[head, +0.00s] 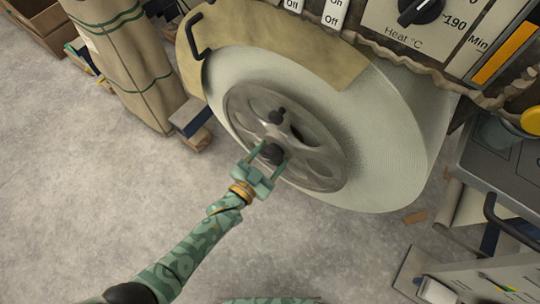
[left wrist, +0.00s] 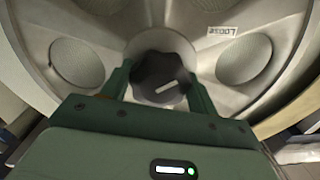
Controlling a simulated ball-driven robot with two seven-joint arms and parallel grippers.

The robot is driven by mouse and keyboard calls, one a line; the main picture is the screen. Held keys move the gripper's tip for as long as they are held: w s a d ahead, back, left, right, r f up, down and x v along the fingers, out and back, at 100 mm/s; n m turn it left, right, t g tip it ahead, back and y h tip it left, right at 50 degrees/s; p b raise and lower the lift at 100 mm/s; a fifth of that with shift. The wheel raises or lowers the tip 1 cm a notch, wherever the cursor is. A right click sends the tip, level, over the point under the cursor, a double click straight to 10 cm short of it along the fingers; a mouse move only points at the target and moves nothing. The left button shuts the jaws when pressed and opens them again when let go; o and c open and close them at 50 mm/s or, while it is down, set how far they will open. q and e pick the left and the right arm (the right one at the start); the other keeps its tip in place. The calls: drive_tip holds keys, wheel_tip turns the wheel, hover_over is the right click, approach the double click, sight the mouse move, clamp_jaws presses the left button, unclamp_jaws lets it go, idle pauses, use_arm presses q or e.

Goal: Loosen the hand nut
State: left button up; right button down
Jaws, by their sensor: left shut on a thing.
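The hand nut (left wrist: 160,77) is a dark lobed knob with a white line at the hub of a grey metal wheel (left wrist: 75,62). It also shows in the head view (head: 271,153), partly covered by my gripper. My left gripper (head: 268,158) has one finger on each side of the nut and is shut on it. In the left wrist view, the two green fingers (left wrist: 160,82) flank the nut. A "LOOSE" label (left wrist: 222,32) is on the wheel, up and right of the nut. My right gripper is not in view.
The wheel (head: 240,107) sits against a large pale roll (head: 390,125). A control panel (head: 430,25) with a heat dial is at the top right. A wrapped tan bundle (head: 128,60) stands at the upper left. The concrete floor at lower left is clear.

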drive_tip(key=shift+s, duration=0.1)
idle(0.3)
use_arm(q)
drive_tip(key=o, duration=0.9)
drive_tip(key=shift+o, duration=0.4)
drive_tip(key=shift+a, duration=0.1)
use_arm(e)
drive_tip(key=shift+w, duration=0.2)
use_arm(q)
drive_tip(key=shift+s+a, duration=0.15)
drive_tip(key=shift+s, duration=0.15)
drive_tip(key=p+v, duration=0.4)
drive_tip(key=v, duration=1.1)
drive_tip(key=shift+s+a+p, duration=0.2)
drive_tip(key=shift+s+p, duration=0.1)
drive_tip(key=shift+p, duration=0.1)
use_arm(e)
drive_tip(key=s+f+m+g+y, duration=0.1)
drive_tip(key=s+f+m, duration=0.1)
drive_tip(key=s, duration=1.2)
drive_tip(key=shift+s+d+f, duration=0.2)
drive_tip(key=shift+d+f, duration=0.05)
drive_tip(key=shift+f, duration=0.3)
